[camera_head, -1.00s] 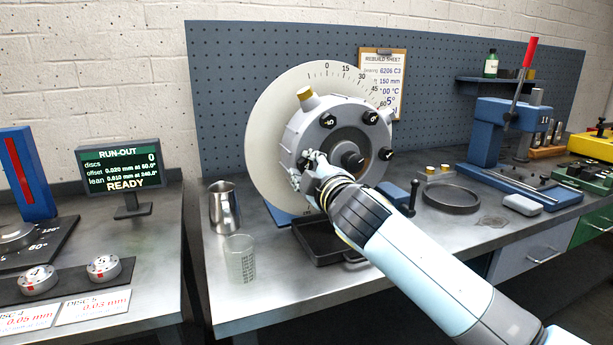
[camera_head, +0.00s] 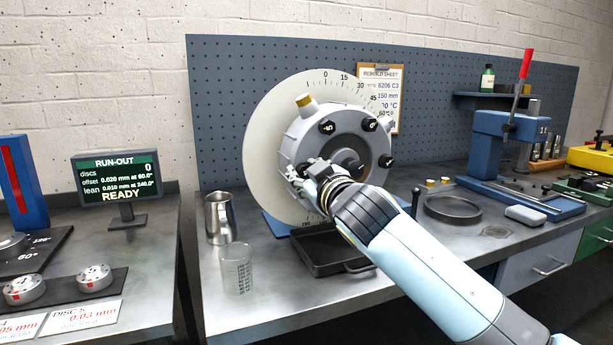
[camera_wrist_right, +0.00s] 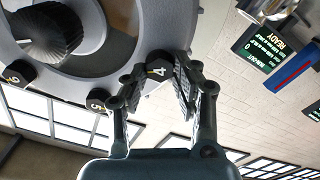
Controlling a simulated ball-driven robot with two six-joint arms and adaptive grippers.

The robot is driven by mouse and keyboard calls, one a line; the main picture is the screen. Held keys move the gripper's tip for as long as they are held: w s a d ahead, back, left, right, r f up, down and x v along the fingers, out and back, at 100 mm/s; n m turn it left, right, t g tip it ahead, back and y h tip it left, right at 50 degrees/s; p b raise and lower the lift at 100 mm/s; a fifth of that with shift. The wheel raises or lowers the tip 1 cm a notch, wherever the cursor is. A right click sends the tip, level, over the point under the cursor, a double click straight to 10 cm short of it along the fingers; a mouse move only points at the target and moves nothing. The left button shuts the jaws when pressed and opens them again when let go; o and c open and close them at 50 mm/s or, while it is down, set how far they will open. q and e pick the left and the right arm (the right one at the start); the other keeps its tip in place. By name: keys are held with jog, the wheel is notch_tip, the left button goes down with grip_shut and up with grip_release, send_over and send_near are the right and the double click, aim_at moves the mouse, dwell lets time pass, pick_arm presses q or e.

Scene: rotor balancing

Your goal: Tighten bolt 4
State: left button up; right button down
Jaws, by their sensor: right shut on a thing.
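The grey rotor (camera_head: 298,135) stands upright in front of a white dial disc (camera_head: 262,150) with degree marks. Black bolt knobs sit around its face, and a larger black knob (camera_head: 353,168) is at its centre. My right gripper (camera_head: 318,172) is at the lower left of the rotor face and hides part of it. My left gripper does not show.
A black tray (camera_head: 312,268) lies below the rotor. A steel jug (camera_head: 219,218) and a glass beaker (camera_head: 237,270) stand left of it. A round black dish (camera_head: 453,208) and a blue press (camera_head: 500,150) are to the right. A run-out screen (camera_head: 116,180) reads READY.

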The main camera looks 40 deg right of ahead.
dwell(0.4)
jog(key=c, duration=1)
grip_release()
jog(key=shift+c, duration=0.2)
jog(key=v, duration=1.2)
jog(key=shift+f, duration=0.1)
